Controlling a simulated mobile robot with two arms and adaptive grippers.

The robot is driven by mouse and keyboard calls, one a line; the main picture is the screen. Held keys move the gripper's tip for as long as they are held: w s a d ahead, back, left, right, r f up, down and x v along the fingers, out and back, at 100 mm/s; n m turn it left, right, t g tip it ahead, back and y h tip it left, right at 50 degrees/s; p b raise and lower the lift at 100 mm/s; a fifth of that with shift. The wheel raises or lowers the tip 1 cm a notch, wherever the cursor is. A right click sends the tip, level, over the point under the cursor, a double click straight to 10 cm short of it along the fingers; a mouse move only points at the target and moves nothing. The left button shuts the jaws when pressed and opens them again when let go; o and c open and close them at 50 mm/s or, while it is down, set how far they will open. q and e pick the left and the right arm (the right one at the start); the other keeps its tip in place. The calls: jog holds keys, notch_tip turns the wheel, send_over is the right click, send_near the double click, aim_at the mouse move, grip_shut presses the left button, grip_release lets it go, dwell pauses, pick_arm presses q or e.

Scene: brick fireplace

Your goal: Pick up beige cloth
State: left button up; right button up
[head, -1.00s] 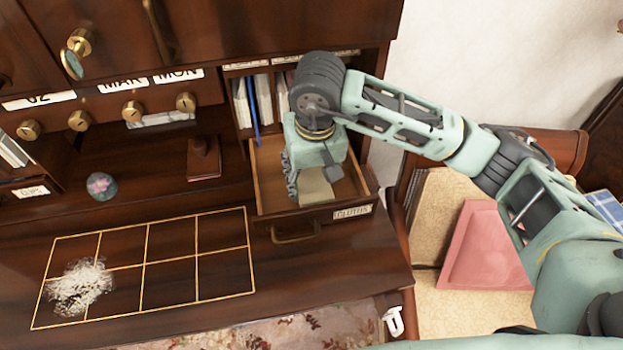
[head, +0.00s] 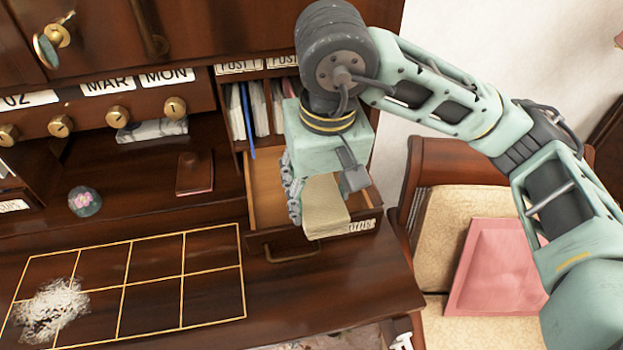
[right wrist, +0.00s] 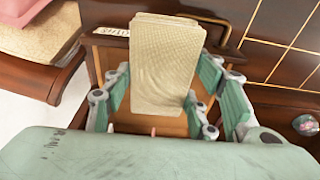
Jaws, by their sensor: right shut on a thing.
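The beige cloth (head: 326,210) is a folded, textured piece that hangs from my right gripper (head: 308,195) in the head view. The gripper is shut on it and holds it above the open drawer (head: 263,190), with the cloth overlapping the drawer's front edge in the picture. In the right wrist view the beige cloth (right wrist: 165,65) lies between the green fingers of the right gripper (right wrist: 165,95). The drawer's label is partly covered by the cloth. My left gripper is not in view.
A gold-lined grid (head: 150,285) on the desk carries a pile of white shreds (head: 50,312) at its left. A round paperweight (head: 85,201) and a dark red block (head: 195,174) stand behind it. A chair with a pink cushion (head: 497,268) is at the right.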

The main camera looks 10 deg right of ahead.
jog(key=s+b, duration=0.3)
jog(key=s, duration=1)
jog(key=shift+s, duration=0.15)
jog(key=o, duration=0.6)
jog(key=shift+c, duration=0.2)
jog(key=c, duration=0.4)
